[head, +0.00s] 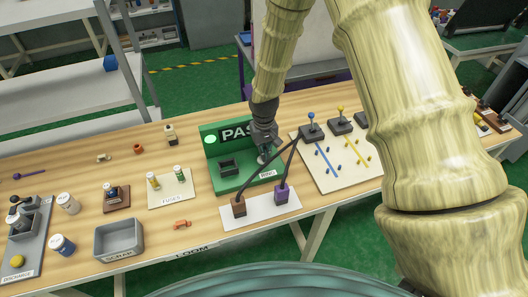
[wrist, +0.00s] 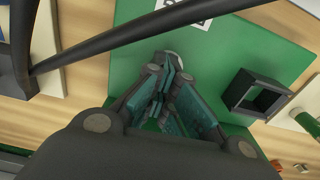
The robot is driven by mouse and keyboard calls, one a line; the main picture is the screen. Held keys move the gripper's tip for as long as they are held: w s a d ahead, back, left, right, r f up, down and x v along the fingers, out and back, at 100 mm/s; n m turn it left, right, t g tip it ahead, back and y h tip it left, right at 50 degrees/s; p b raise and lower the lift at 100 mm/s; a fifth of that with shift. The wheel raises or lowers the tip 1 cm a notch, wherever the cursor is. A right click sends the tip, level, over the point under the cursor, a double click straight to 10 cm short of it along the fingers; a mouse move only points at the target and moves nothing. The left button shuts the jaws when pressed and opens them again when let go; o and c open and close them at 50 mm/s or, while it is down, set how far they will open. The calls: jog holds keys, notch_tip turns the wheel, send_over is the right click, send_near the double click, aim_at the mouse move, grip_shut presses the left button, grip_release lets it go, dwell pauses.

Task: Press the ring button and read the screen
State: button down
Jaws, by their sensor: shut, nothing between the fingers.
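The green test stand (head: 232,183) stands on the wooden bench. Its dark upright screen (head: 233,134) shows pale letters "PAS", the rest hidden behind my gripper. A round lamp (head: 210,139) glows green left of the screen. A label reading "RING" (head: 267,174) is on the stand's front right. My gripper (head: 264,153) is shut and empty, pointing down over the right part of the stand. In the wrist view the pale round ring button (wrist: 175,59) shows just past the fingertips, which partly cover it. I cannot tell whether they touch it.
A dark square socket (wrist: 257,97) stands on the stand beside my gripper. Dark cables arch close by from a brown plug (head: 239,207) and a purple plug (head: 281,194). A fuse mat (head: 170,190) and a grey scrap bin (head: 119,239) lie left; a lever board (head: 335,170) lies right.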

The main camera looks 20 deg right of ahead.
jog(key=shift+s+f, duration=0.45)
jog(key=shift+f, duration=0.1)
jog(key=r+p, duration=0.2)
jog(key=r, duration=0.1)
jog(key=r+p, duration=0.2)
jog(key=shift+w+r, duration=0.25)
jog(key=shift+w+r+b, duration=0.2)
jog(key=shift+r+b, duration=0.6)
jog(key=shift+r, duration=0.15)
notch_tip(320, 180, up, 8)
jog(key=b, duration=0.2)
jog(key=shift+f, duration=0.15)
